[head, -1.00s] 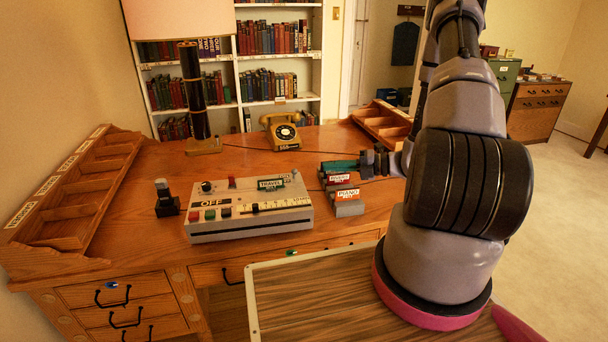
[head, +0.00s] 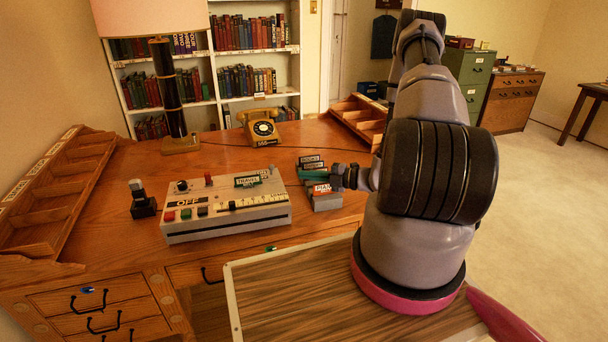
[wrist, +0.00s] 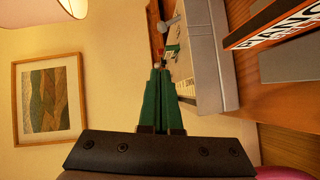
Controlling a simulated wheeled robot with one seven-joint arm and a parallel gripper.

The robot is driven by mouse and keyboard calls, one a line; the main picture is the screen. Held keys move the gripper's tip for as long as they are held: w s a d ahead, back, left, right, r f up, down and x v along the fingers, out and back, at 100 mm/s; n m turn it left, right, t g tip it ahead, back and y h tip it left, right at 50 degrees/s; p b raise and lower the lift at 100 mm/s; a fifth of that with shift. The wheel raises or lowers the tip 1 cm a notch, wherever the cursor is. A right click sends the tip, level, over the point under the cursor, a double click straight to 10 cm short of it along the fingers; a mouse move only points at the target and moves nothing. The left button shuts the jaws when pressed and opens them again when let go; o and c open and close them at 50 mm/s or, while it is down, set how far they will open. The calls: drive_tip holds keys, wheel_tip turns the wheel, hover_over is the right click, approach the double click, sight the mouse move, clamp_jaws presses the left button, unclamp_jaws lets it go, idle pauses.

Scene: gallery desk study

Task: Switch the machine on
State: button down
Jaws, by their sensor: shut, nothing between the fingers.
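The machine (head: 227,222) is a pale grey box on the desk. Its front carries a black OFF label (head: 187,202), red (head: 170,215) and green (head: 186,213) buttons, a black button, and a slider on a scale. A dark knob (head: 182,186), a red-topped lever (head: 208,180) and a green TRAVEL label are further back. My gripper (head: 306,173) is right of the machine, above the labelled blocks, apart from it. In the wrist view its green fingers (wrist: 159,70) are together, empty, pointing towards the machine (wrist: 198,50), part of which shows beyond.
Labelled blocks, one with a red PIANO label (head: 322,198), stand right of the machine. A black stamp-like object (head: 142,203) stands left of it. A yellow telephone (head: 262,128) and lamp (head: 170,95) are behind. A wooden tray rack (head: 62,185) lines the left edge.

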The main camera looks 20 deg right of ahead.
sight(271, 170)
drive_tip(key=x, duration=0.3)
drive_tip(key=w+x, duration=0.1)
drive_tip(key=x, duration=0.2)
drive_tip(key=d+x, duration=0.1)
drive_tip(key=x, duration=0.2)
drive_tip(key=shift+w+f, duration=0.25)
drive_tip(key=shift+w, duration=0.05)
drive_tip(key=shift+w+a+f, duration=0.1)
drive_tip(key=shift+w+a, duration=0.1)
drive_tip(key=shift+w, duration=0.5)
drive_tip(key=shift+w+r+m+g+h, duration=0.3)
drive_tip(key=shift+w+r+m+g, duration=0.05)
drive_tip(key=shift+m+g, duration=0.15)
drive_tip(key=shift+w+r+m+g+h, duration=0.3)
drive_tip(key=shift+w+r+m+g, duration=0.2)
drive_tip(key=shift+m, duration=0.2)
drive_tip(key=shift+w+d+r+m+g, duration=0.1)
drive_tip(key=shift+w+r+m+g, duration=0.15)
drive_tip(key=shift+w+m+g, duration=0.5)
drive_tip(key=shift+w+d+r+h, duration=0.1)
drive_tip(key=shift+w+h, duration=0.2)
drive_tip(key=shift+w, duration=0.3)
drive_tip(key=shift+r, duration=0.1)
